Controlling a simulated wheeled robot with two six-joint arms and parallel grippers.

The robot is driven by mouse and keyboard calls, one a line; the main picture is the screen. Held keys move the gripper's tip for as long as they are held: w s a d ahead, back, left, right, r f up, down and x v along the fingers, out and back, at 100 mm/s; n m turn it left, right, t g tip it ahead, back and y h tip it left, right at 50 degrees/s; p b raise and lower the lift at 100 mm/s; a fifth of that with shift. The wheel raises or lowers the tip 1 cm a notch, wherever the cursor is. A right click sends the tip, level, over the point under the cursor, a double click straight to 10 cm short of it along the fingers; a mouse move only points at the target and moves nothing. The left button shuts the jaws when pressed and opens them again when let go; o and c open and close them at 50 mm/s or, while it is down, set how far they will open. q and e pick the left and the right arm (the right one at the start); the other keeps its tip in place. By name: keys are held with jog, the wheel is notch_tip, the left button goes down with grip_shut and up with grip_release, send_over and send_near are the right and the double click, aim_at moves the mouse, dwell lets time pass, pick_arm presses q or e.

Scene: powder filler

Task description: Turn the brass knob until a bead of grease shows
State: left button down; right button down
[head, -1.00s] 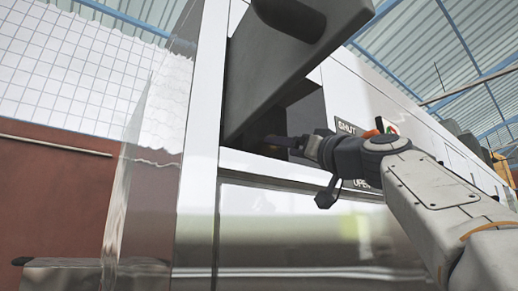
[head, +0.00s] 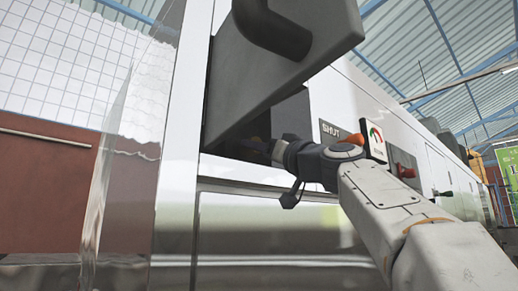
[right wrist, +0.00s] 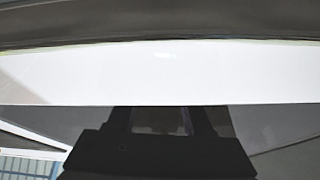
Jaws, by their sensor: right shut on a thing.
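My right gripper (head: 258,148) reaches from the right into a dark recess in the machine's front, under a raised dark grey hatch with a thick handle. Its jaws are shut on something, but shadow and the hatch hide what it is. In the right wrist view, the black gripper body (right wrist: 160,145) points at a dark area below a white band, and the fingertips are not clear. I cannot make out the brass knob or any grease in either view. My left gripper is not in view.
The grey hatch (head: 285,60) hangs close above my right gripper. A clear panel (head: 125,150) stands at left.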

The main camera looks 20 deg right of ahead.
jog(key=shift+r+m, duration=0.1)
jog(key=shift+m, duration=0.4)
jog(key=m+h, duration=0.1)
jog(key=m+h+p, duration=0.1)
jog(key=shift+s+a+r+m, duration=0.1)
jog(key=shift+a+r+m, duration=0.05)
jog(key=shift+m, duration=0.15)
jog(key=m+h+p, duration=0.1)
jog(key=m, duration=0.1)
jog(key=m+h+p, duration=0.1)
jog(key=m, duration=0.1)
jog(key=shift+s+a+r+m, duration=0.1)
jog(key=shift+r+m, duration=0.05)
jog(key=shift+m, duration=0.25)
jog(key=m+h+p, duration=0.1)
jog(key=m, duration=0.1)
jog(key=shift+m+h, duration=0.3)
jog(key=shift+m, duration=0.1)
jog(key=shift+a+m+g+h+p, duration=0.1)
jog(key=shift+m+g+h+p, duration=0.35)
jog(key=shift+m, duration=0.75)
jog(key=shift+r+m+g+h, duration=0.1)
jog(key=shift+m+g+h, duration=0.25)
jog(key=shift+m, duration=0.85)
jog(key=shift+r+m+g+h, duration=0.1)
jog(key=shift+m+g+h, duration=0.15)
jog(key=shift+m, duration=0.95)
